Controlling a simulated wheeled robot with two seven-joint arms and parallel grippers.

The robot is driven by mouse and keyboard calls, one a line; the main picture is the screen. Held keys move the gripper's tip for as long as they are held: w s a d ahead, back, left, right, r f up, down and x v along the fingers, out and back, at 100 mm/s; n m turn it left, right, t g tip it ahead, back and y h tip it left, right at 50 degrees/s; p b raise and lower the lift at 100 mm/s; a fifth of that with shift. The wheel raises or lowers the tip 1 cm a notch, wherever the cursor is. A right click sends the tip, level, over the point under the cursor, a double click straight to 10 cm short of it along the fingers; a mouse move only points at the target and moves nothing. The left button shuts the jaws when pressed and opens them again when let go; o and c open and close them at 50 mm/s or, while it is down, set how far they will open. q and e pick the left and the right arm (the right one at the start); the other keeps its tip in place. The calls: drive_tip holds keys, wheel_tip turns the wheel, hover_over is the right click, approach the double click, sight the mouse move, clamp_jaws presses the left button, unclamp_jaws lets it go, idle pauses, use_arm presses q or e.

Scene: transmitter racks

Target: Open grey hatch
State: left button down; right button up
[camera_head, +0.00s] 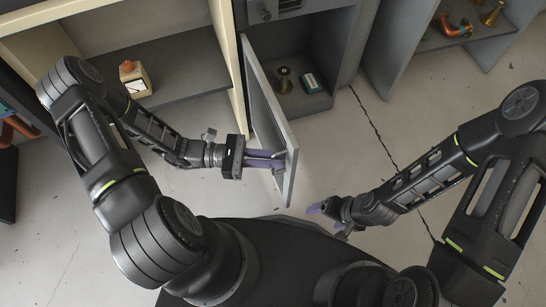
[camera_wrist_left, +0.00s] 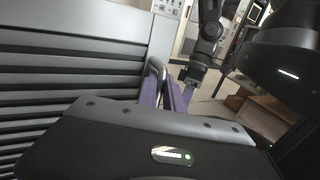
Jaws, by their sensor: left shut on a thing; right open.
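The grey hatch (camera_head: 268,110) is a door panel that stands swung out from the front of a grey cabinet. Its slatted face (camera_wrist_left: 70,70) fills the left of the left wrist view. My left gripper (camera_head: 278,160) is shut at the outer part of the hatch, on what looks like its handle (camera_wrist_left: 155,72); the purple fingers hide most of the grip. My right gripper (camera_head: 318,209) is open and empty, apart from the hatch, over the floor to its right.
A beige shelf unit (camera_head: 180,75) at left holds a box with an orange top (camera_head: 133,78). Another grey cabinet (camera_head: 450,35) stands at upper right. Floor (camera_head: 340,150) right of the hatch is clear.

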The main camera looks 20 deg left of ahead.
use_arm(q)
drive_tip(key=c, duration=1.8)
unclamp_jaws()
drive_tip(key=a, duration=0.2)
drive_tip(key=s+a, duration=0.1)
drive_tip(key=a, duration=0.4)
drive_tip(key=shift+s+a, duration=0.2)
drive_tip(key=shift+a, duration=0.15)
